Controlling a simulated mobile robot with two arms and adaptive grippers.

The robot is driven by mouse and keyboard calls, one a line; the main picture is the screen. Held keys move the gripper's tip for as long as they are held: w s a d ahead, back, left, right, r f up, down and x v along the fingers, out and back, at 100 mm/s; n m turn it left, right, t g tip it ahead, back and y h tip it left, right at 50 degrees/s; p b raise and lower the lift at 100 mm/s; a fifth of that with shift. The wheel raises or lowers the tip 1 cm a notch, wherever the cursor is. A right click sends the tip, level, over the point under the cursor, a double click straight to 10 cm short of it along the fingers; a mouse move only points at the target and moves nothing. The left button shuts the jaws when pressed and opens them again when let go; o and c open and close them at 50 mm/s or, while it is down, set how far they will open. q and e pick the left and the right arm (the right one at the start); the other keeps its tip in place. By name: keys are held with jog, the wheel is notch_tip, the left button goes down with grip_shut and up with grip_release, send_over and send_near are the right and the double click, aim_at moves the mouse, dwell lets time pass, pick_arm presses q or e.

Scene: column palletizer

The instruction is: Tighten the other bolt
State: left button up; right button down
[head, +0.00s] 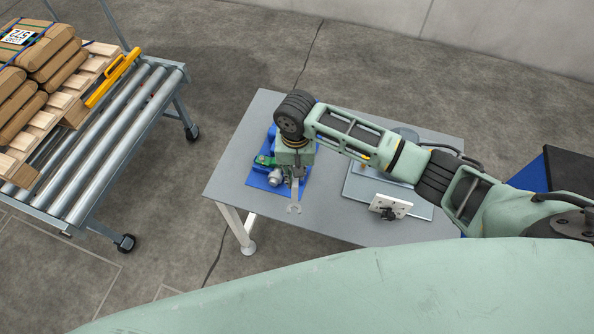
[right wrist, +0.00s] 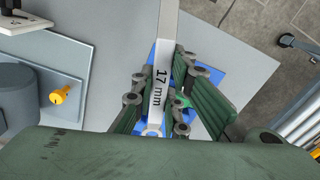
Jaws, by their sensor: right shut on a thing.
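My right gripper (head: 294,176) is shut on a grey wrench (head: 294,203) over the table. The wrench's open jaw points toward the near table edge, just past the blue base. In the right wrist view, my right gripper (right wrist: 163,78) has its fingers on both sides of the wrench (right wrist: 168,25), marked "17 mm". A grey cylindrical fitting (head: 275,178) and a green part sit on the blue base (head: 257,181), close left of the gripper and partly hidden by it. I cannot make out any bolt, nor tell whether the wrench touches one. My left gripper is out of view.
The grey table (head: 239,163) has free room at its left and front. A white block with a black part (head: 391,206) stands on a plate at the right, near my right arm. A roller conveyor (head: 110,125) with a loaded pallet (head: 47,128) is at the left.

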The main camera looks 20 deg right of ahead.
jog(key=f, duration=0.1)
jog(key=s+f+p, duration=0.1)
jog(key=f, duration=0.2)
jog(key=shift+s+a, duration=0.15)
jog(key=shift+s, duration=0.1)
notch_tip(320, 180, down, 6)
jog(key=b, duration=0.5)
jog(key=shift+w+b, duration=0.1)
jog(key=shift+b, duration=0.3)
jog(key=d+n+b, duration=0.6)
jog(key=b, duration=0.1)
jog(key=shift+r, duration=0.15)
pick_arm(q)
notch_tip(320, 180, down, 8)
jog(key=p, duration=0.2)
pick_arm(e)
jog(key=shift+w+d+r+n, duration=0.1)
jog(key=shift+w+d+n, duration=0.3)
jog(key=shift+d+n, duration=0.55)
jog(key=shift+w+d+r+n, duration=0.15)
jog(key=shift+w+d+n, duration=0.4)
jog(key=shift+n, duration=0.65)
jog(key=shift+w+d+r+n, duration=0.1)
jog(key=shift+w+d+n, duration=0.15)
jog(key=shift+d+n, duration=0.75)
